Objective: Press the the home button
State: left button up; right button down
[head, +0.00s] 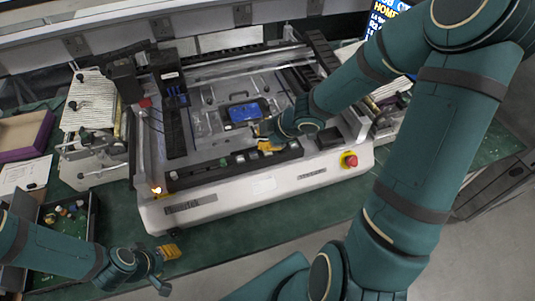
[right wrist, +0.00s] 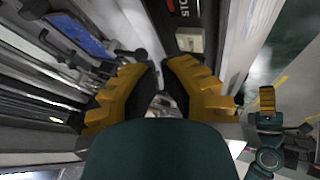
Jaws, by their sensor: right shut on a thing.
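The machine (head: 250,190) stands on the green table with a row of small buttons (head: 232,160) along its dark front strip. I cannot tell which one is the home button. My right gripper (head: 266,139) is over this strip, right of those buttons. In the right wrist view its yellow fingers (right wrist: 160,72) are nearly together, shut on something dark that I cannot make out. A pale switch (right wrist: 190,40) lies just beyond the tips. My left gripper (head: 168,268) is open and empty in front of the machine's left corner.
A red emergency knob (head: 349,160) stands at the machine's front right. A blue-screened device (head: 244,112) lies inside the machine. A dark tray of small parts (head: 66,222) is at the left. A monitor (head: 383,18) shows text including "HOME".

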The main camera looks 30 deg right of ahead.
pick_arm(q)
jog(key=shift+f, duration=0.1)
pick_arm(e)
jog(key=shift+f, duration=0.15)
dwell(1.2)
pick_arm(q)
jog(key=shift+f+b, duration=0.25)
jog(key=shift+b, duration=0.15)
pick_arm(e)
jog(key=shift+f, duration=0.3)
